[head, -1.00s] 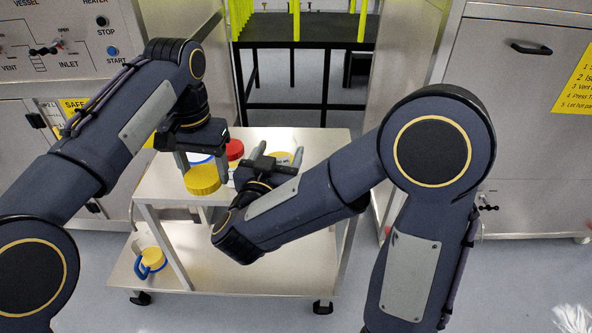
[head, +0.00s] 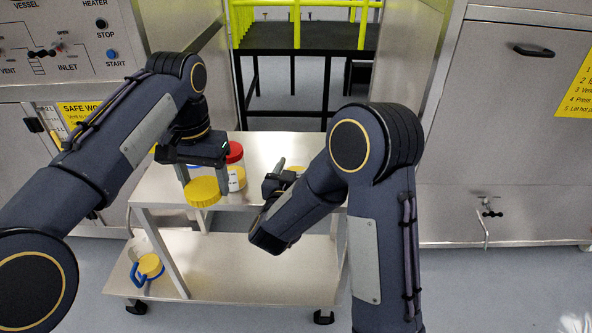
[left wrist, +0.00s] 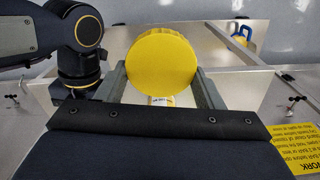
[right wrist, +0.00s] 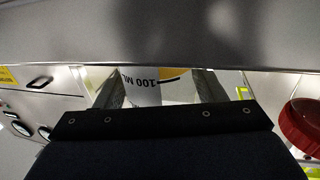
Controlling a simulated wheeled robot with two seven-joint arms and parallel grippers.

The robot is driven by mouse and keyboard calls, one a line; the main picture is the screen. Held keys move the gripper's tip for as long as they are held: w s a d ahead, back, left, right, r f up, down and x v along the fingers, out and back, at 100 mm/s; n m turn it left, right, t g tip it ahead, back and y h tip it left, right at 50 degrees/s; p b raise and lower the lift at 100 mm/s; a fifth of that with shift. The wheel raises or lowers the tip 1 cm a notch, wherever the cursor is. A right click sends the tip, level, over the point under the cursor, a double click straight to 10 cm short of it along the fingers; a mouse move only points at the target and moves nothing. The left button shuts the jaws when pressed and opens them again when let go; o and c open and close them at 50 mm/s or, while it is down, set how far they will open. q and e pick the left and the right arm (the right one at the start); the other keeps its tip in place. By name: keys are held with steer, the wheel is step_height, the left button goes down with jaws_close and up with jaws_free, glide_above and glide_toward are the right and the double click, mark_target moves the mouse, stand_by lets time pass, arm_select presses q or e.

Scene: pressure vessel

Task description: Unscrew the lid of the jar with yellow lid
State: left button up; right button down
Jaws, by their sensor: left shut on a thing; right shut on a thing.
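A yellow lid (head: 202,191) sits between the fingers of my left gripper (head: 205,180), near the cart's front left corner. In the left wrist view the round yellow lid (left wrist: 160,62) fills the space between the fingers. My right gripper (right wrist: 155,90) is shut on a jar with a white "100 ML" label (right wrist: 141,86), which appears upside down. Some yellow (right wrist: 176,73) shows beside that label; whether it is contents or a lid is unclear. In the head view the right arm mostly hides this jar. The lid and the right gripper are apart.
A yellow and blue piece with a handle (head: 150,265) lies on the lower shelf. Steel cabinets flank the cart; a black table with yellow rails (head: 290,35) stands behind.

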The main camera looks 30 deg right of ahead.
steer(key=shift+f, duration=0.2)
steer(key=shift+c, duration=1.6)
jaws_free()
steer(key=shift+s+a+r, duration=0.1)
steer(key=shift+a+r, duration=0.05)
steer(key=shift+r, duration=0.15)
steer(key=v, duration=1.1)
steer(key=shift+s+a, duration=0.25)
